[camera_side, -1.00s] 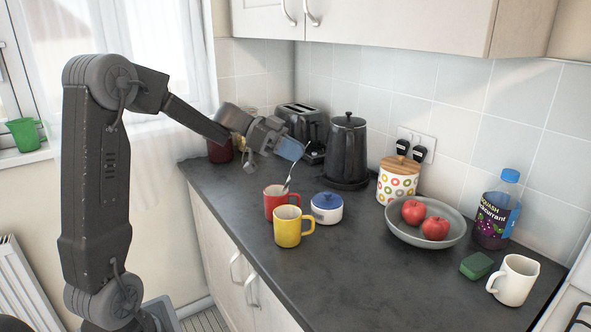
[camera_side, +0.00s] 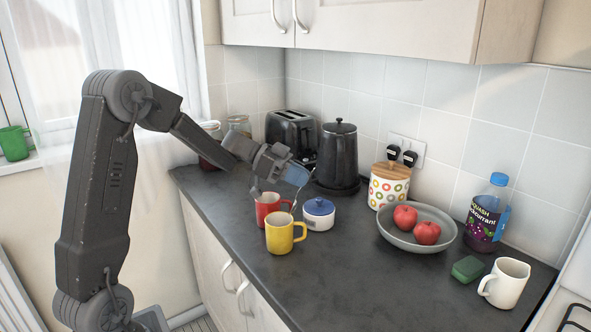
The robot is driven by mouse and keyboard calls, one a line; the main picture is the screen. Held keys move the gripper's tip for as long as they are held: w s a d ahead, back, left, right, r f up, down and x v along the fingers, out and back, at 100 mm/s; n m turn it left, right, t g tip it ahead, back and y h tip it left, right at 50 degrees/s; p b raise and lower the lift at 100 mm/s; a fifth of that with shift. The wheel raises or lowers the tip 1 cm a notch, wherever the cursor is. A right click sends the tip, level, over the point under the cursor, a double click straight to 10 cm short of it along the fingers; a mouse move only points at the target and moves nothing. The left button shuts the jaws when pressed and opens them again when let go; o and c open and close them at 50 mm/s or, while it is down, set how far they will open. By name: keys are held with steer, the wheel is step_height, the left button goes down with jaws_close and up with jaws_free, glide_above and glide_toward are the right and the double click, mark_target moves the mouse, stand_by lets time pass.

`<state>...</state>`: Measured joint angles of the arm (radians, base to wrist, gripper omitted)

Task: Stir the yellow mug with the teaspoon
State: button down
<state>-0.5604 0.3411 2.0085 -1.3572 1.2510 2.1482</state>
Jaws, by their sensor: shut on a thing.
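The yellow mug (camera_side: 281,236) stands upright on the dark counter, its handle to the right. The red mug (camera_side: 266,206) stands just behind it, to the left. My gripper (camera_side: 298,174), with bluish fingertips, is above and behind both mugs. It is shut on the teaspoon (camera_side: 298,199), which slants down and left. The spoon's lower end meets the back of the yellow mug's rim in the picture. I cannot tell whether it is inside the mug or behind it. The mug's inside is mostly hidden.
A white sugar pot with a blue lid (camera_side: 319,214) stands close to the right of the yellow mug. A black kettle (camera_side: 339,160) and toaster (camera_side: 291,130) are behind. A fruit bowl (camera_side: 398,240) is to the right.

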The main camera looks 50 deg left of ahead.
step_height(320, 180, down, 8)
steer(key=s+a, duration=0.1)
steer(key=s, duration=0.2)
steer(key=shift+a, duration=0.4)
stand_by(0.3)
steer(key=shift+d, duration=0.2)
